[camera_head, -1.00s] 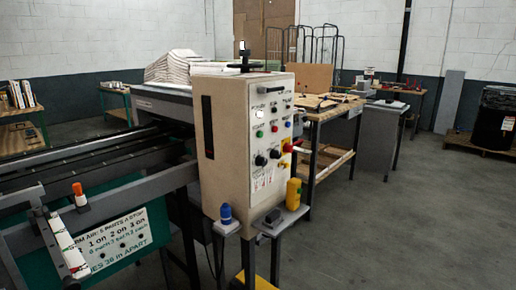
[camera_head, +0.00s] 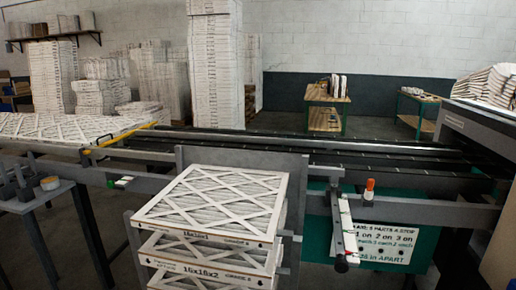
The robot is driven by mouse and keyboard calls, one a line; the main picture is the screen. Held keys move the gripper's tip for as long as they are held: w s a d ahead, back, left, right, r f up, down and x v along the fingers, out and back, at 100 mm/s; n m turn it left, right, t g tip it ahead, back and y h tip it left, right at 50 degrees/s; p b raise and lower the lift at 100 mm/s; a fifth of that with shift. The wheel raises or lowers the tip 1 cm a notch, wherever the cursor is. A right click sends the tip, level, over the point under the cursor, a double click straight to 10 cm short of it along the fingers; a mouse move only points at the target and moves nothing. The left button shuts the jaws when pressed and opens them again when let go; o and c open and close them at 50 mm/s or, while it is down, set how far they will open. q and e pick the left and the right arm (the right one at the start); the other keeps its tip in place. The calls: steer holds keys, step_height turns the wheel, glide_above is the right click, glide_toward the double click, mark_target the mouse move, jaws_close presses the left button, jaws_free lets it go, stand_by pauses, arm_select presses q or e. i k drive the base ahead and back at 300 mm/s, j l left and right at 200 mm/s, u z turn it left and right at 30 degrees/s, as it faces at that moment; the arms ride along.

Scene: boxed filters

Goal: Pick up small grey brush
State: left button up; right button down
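I cannot make out a small grey brush in the head view. Some small dark grey items (camera_head: 22,180) stand on a grey side table (camera_head: 45,194) at the left edge, but they are too small to identify. Neither of my grippers shows in this view.
A stack of boxed filters (camera_head: 215,205) stands in front, against the conveyor machine (camera_head: 330,150). A white-and-orange bottle (camera_head: 369,190) sits on the rail at right. Tall filter stacks (camera_head: 215,70) and a wooden table (camera_head: 326,101) stand behind.

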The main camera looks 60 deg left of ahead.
mark_target(20, 177)
steer(key=u, duration=2.7)
steer(key=i+u, duration=0.35)
steer(key=i+l+u, duration=0.2)
steer(key=u, duration=0.15)
steer(key=i+z, duration=0.1)
steer(key=z, duration=2.05)
steer(key=u, duration=0.7)
